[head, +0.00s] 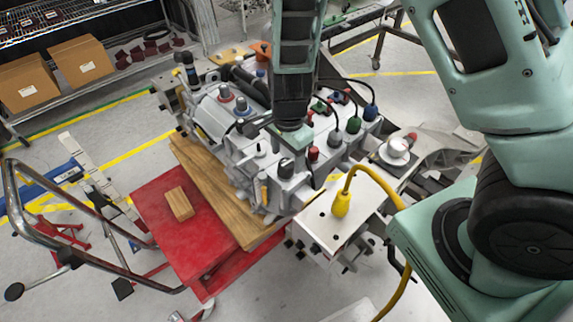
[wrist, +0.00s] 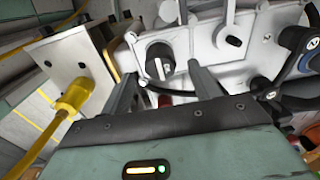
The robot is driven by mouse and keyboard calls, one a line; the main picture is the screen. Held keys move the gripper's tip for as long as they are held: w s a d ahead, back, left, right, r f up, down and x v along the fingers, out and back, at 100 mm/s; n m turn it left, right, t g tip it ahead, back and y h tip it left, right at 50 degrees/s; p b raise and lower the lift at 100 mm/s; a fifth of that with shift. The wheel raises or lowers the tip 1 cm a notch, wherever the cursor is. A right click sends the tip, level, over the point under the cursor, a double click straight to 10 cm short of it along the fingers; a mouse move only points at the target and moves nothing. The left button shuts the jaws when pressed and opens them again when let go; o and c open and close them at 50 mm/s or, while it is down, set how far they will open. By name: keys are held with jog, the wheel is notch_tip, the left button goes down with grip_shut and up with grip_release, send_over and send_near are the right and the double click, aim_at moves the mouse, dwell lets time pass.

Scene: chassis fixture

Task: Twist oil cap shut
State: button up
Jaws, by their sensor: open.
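The oil cap (wrist: 158,60) is a black round cap with a pale raised grip bar, seated on the light grey metal housing (wrist: 205,47) in the wrist view. It appears to be the dark cap (head: 287,166) just below my wrist in the head view. My gripper (wrist: 163,76) is open, with its two grey fingers pointing toward the cap. The cap shows between and just beyond the fingertips, with no visible contact. In the head view my arm hides part of the housing, and the fingers are hard to make out.
A yellow plug and cable (head: 342,203) rise from a white plate beside the housing. Several capped fittings and black cables (head: 353,124) stand close to the right of my wrist. A red cart (head: 180,238) with wooden boards lies left of the housing.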

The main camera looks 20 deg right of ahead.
aim_at(287, 164)
jog(key=shift+w+f, duration=0.1)
jog(key=shift+f, duration=1.9)
jog(key=c, duration=1.2)
jog(key=shift+r+m+p, duration=0.15)
jog(key=shift+m+p, duration=0.6)
jog(key=shift+m, duration=0.45)
jog(key=shift+c, duration=0.2)
jog(key=shift+m+p, duration=0.3)
jog(key=shift+m, duration=0.5)
jog(key=shift+m, duration=0.3)
jog(key=shift+m+p, duration=0.85)
jog(key=shift+m, duration=0.15)
jog(key=shift+a+f+m+p, duration=0.1)
jog(key=shift+f+m+p, duration=0.15)
jog(key=shift+m, duration=0.45)
